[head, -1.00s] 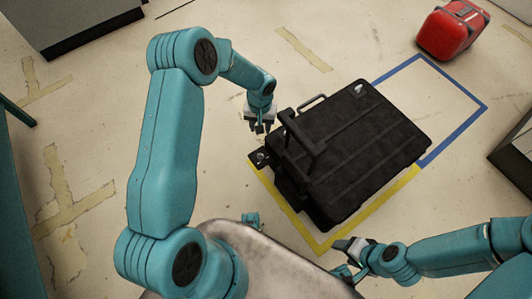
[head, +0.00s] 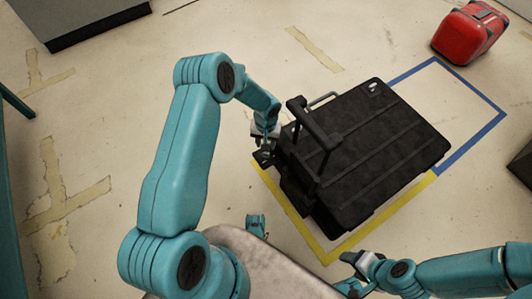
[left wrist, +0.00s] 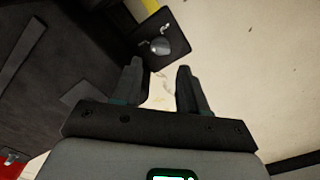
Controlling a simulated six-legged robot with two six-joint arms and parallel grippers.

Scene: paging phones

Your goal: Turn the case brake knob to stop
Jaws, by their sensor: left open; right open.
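The black case (head: 385,140) lies flat on the floor with its handle (head: 318,125) raised at its left end. The brake knob (left wrist: 160,46) is a small grey dial on a dark bracket at the case's corner, with pale marks beside it. My left gripper (head: 265,144) is at that corner in the head view and largely covers the knob there. In the left wrist view my left gripper (left wrist: 158,68) is open and empty, its fingertips just short of the knob. My right gripper (head: 346,271) is open and empty near the bottom, apart from the case.
Yellow tape (head: 325,249) and blue tape (head: 478,136) outline a floor area around the case. A red case (head: 466,32) stands at the top right. A grey cabinet (head: 85,18) is at the top left.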

